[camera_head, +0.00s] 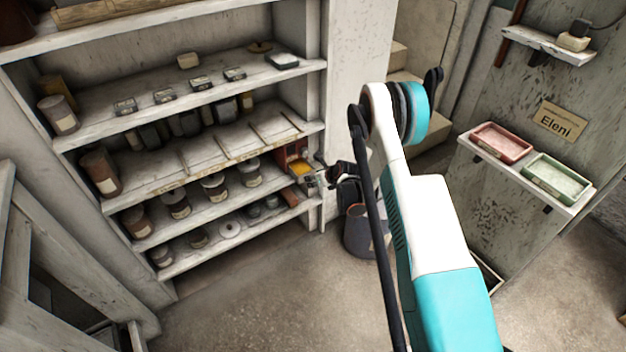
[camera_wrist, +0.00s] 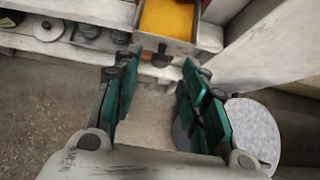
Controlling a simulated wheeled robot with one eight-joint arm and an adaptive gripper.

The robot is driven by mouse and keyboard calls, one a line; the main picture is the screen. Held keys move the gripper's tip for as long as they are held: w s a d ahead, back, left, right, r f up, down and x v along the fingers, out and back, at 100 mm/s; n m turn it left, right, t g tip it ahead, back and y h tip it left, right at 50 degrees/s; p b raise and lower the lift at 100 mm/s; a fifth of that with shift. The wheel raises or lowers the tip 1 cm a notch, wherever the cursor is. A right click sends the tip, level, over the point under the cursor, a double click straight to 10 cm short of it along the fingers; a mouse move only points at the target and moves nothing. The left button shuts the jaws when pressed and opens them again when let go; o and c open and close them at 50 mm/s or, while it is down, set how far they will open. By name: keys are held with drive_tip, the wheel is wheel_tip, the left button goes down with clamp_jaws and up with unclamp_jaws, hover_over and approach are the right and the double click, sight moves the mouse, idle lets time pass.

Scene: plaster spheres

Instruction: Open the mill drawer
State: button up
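The mill (camera_head: 290,153) is a small red-brown box at the right end of a shelf. Its grey metal drawer (camera_head: 303,170) sticks out from the front, and orange-yellow contents show inside. In the wrist view the drawer (camera_wrist: 165,43) is at the top centre, with a small dark knob at its front face.
Shelves (camera_head: 225,150) with jars and tins fill the left. A dark bucket (camera_head: 360,232) stands on the floor below my arm. A pink tray (camera_head: 502,143) and a green tray (camera_head: 556,178) lie on a ledge at right. The floor in front of the shelves is clear.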

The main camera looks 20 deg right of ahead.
drive_tip(key=v, duration=0.8)
drive_tip(key=shift+s+r, duration=0.1)
drive_tip(key=shift+s, duration=0.05)
drive_tip(key=s+a+r+n, duration=0.2)
drive_tip(key=s+r+n, duration=0.25)
drive_tip(key=r, duration=0.55)
drive_tip(key=s+a+r+n+g+h, duration=0.1)
drive_tip(key=s+a+r+n, duration=0.1)
drive_tip(key=s+r+n, duration=0.5)
drive_tip(key=s+a+r+n, duration=0.15)
drive_tip(key=r+n, duration=0.25)
drive_tip(key=r, duration=0.8)
drive_tip(key=s+a+r+n, duration=0.1)
drive_tip(key=s+r+n, duration=0.2)
drive_tip(key=s+n, duration=0.5)
drive_tip(key=s+a+r+n+h, duration=0.1)
drive_tip(key=s+r+n, duration=0.3)
drive_tip(key=s+n, duration=0.5)
drive_tip(key=s, duration=0.8)
drive_tip(key=shift+s+a, duration=0.3)
drive_tip(key=shift+s, duration=0.05)
